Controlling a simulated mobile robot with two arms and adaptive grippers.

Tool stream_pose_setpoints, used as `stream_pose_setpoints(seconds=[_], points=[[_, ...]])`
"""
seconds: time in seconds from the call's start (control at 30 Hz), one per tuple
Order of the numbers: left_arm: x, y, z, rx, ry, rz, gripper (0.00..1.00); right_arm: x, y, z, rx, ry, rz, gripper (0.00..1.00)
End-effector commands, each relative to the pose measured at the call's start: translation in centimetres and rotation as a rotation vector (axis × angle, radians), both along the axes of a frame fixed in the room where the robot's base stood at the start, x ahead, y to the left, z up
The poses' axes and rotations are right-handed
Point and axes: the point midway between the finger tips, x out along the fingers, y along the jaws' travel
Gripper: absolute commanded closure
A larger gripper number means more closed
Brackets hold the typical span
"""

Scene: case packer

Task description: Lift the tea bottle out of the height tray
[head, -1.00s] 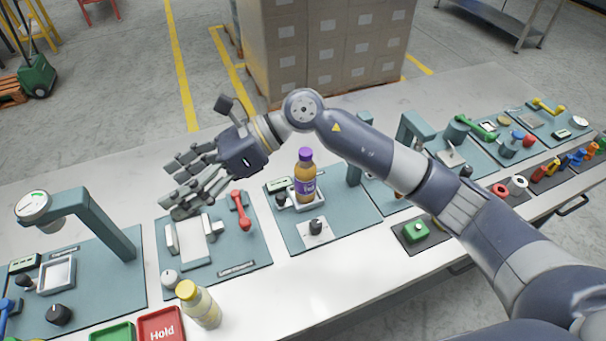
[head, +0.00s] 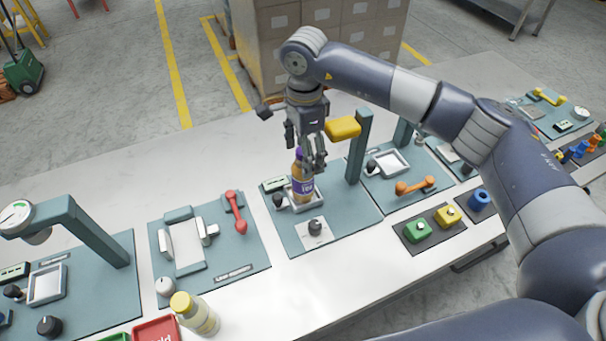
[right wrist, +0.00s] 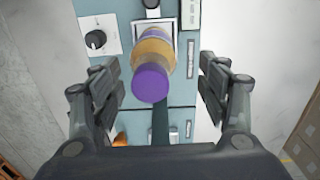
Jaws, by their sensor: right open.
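The tea bottle (head: 302,189), amber with a purple cap and purple label, stands upright in the small white height tray (head: 314,206) on a teal station board. My right gripper (head: 308,160) points down right over the bottle, its fingers partly covering the bottle's upper part. In the right wrist view the tea bottle (right wrist: 153,72) lies between the two spread fingers of my right gripper (right wrist: 165,90), with a gap on each side. The height tray also shows there (right wrist: 164,24), partly hidden by the bottle. My left gripper is not in view.
A yellow block on a teal post (head: 343,128) stands close right of my right gripper. A bottle with a yellow cap (head: 195,314) stands at the front left. A red-handled clamp station (head: 236,212) is left of the tray. Green and yellow buttons (head: 418,229) sit right.

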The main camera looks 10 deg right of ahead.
Motion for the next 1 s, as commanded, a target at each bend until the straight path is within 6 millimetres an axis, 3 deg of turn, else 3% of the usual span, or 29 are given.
stream_pose_setpoints(seconds=[0.17, 0.5, 0.77, 1.0], points=[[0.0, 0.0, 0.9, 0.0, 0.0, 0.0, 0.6, -0.3, 0.1, -1.0, 0.001, 0.002, 0.0, 0.31], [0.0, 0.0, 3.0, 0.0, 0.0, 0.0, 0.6, -0.9, 0.4, -5.2, 0.002, 0.001, -0.001, 0.31], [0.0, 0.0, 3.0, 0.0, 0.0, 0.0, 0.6, -0.9, 0.4, -5.6, 0.002, -0.001, 0.0, 0.31], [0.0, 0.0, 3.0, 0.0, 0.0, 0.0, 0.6, -0.9, 0.4, -5.6, 0.002, -0.001, 0.0, 0.83]])
